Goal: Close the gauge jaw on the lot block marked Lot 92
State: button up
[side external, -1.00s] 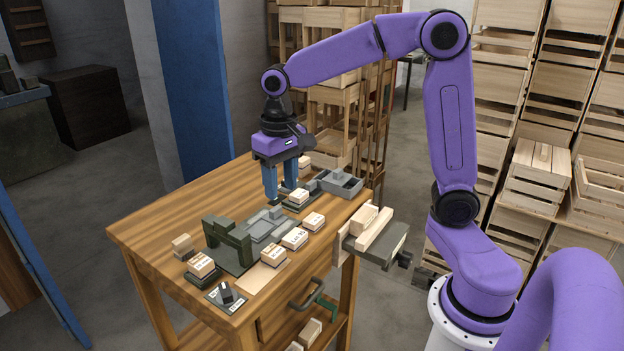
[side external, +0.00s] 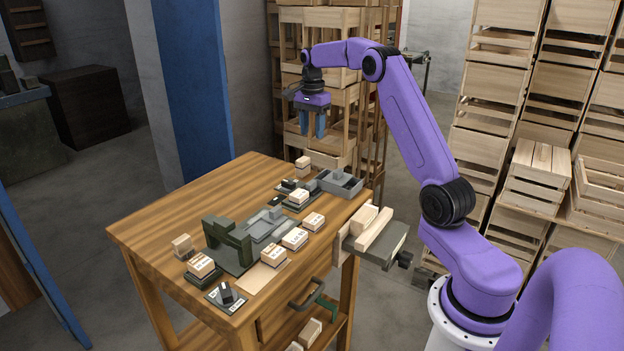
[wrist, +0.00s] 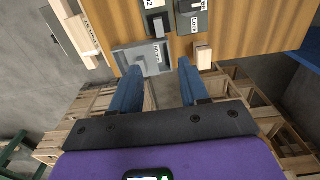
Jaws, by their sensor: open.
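The gauge (side external: 228,240) is a dark green fixture on the bench, with a grey slide (side external: 266,226) to its right. Several pale wooden blocks with printed labels lie around it, including a block at the front left (side external: 201,264), one in front (side external: 274,254) and one to the right (side external: 295,238). Their lot marks are too small to read, so I cannot tell which is Lot 92. My gripper (side external: 313,136) is open and empty, raised past the bench's far edge. In the wrist view my gripper (wrist: 161,76) has its fingers apart with nothing between them.
A grey tray (side external: 342,184) sits at the bench's far right corner and shows in the wrist view (wrist: 134,58). A small block (side external: 302,162) stands near the far edge. A vise (side external: 374,247) juts from the right side. Crate racks (side external: 342,105) stand behind.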

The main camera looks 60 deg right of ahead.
aim_at(312, 182)
notch_tip(312, 182, down, 17)
dwell(0.5)
jog(key=shift+a, duration=0.1)
grip_shut()
